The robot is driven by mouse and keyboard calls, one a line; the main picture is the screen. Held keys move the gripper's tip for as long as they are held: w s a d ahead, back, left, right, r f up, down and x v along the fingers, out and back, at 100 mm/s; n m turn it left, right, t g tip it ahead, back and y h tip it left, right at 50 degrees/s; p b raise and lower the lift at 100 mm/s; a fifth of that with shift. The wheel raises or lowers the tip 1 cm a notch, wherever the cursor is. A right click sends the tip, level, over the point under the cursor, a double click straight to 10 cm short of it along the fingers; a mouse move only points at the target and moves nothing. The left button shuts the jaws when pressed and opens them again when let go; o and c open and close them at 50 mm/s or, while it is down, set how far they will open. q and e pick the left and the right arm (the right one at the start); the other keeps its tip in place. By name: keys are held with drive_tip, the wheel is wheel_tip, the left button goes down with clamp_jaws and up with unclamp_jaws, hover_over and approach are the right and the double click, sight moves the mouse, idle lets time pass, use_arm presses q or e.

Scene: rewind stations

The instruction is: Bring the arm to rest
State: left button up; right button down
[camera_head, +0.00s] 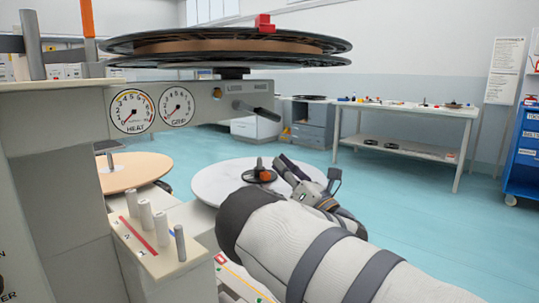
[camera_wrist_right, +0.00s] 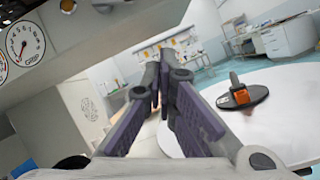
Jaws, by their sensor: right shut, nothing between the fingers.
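My right arm (camera_head: 290,240) reaches in from the lower right in the head view, in a pale ribbed sleeve with dark bands. Its gripper (camera_head: 281,164) is beside the white round table, with the fingers partly seen from behind. In the right wrist view the gripper's two dark fingers (camera_wrist_right: 158,80) come together at the tips, with nothing between them. My left gripper is not in view.
A machine with HEAT and GRIP gauges (camera_head: 132,111) and a large reel (camera_head: 225,45) stands at left. A white round table (camera_head: 215,185) carries a black disc with an orange part (camera_head: 262,175). A workbench (camera_head: 400,108) and a blue cart (camera_head: 524,150) stand behind open floor.

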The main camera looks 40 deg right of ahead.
drive_tip(key=shift+v, duration=0.8)
